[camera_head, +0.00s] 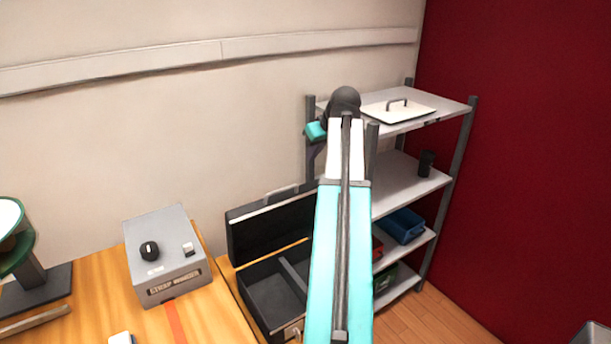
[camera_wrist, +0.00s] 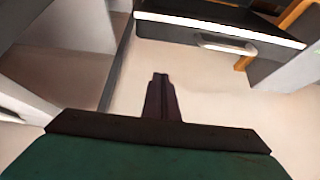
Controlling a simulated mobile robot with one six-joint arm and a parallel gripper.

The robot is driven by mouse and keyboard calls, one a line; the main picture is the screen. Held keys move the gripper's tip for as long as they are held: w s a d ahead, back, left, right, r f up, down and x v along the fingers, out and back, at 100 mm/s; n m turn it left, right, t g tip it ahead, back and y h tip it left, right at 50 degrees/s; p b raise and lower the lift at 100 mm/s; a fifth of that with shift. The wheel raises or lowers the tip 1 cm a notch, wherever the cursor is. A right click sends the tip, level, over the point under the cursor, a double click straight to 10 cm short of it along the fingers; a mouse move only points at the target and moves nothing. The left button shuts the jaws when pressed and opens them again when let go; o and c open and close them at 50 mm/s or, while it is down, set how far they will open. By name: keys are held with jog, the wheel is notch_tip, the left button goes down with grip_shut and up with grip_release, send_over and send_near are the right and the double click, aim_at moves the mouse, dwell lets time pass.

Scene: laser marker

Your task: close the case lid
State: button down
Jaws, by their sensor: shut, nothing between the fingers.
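The dark case (camera_head: 262,297) stands at the right end of the wooden table in the head view, with a divider inside. Its lid (camera_head: 262,228) is open, standing up at the back near the wall. The lid also shows in the wrist view (camera_wrist: 200,32), top right, with a grey handle (camera_wrist: 226,44). My gripper (camera_wrist: 160,76) is shut and empty, apart from the lid, with pale wall beyond its fingertips. In the head view my arm crosses the case's right side and hides part of it; the fingertips are hard to make out there.
A grey shelf unit (camera_head: 440,106) stands right of the case, close to my arm, holding a white lid-like plate (camera_head: 385,112), a dark cup (camera_head: 426,162) and a blue bin (camera_head: 404,226). A grey box (camera_head: 160,222) stands on the table left of the case.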

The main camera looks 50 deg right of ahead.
aim_at(307, 183)
jog(key=shift+w+a+p+x, duration=0.35)
jog(key=shift+p+x, duration=1.15)
jog(key=shift+x, duration=3.5)
jog(key=shift+s+a+f+p, duration=0.2)
jog(key=shift+s+p, duration=0.1)
jog(key=shift+s, duration=0.3)
jog(key=shift+s+a+f+p, duration=0.15)
jog(key=shift+s+a+p, duration=0.15)
jog(key=shift+s, duration=0.35)
jog(key=shift+s+a+f+p, duration=0.15)
jog(key=shift+s+p, duration=0.15)
jog(key=shift+s, duration=0.3)
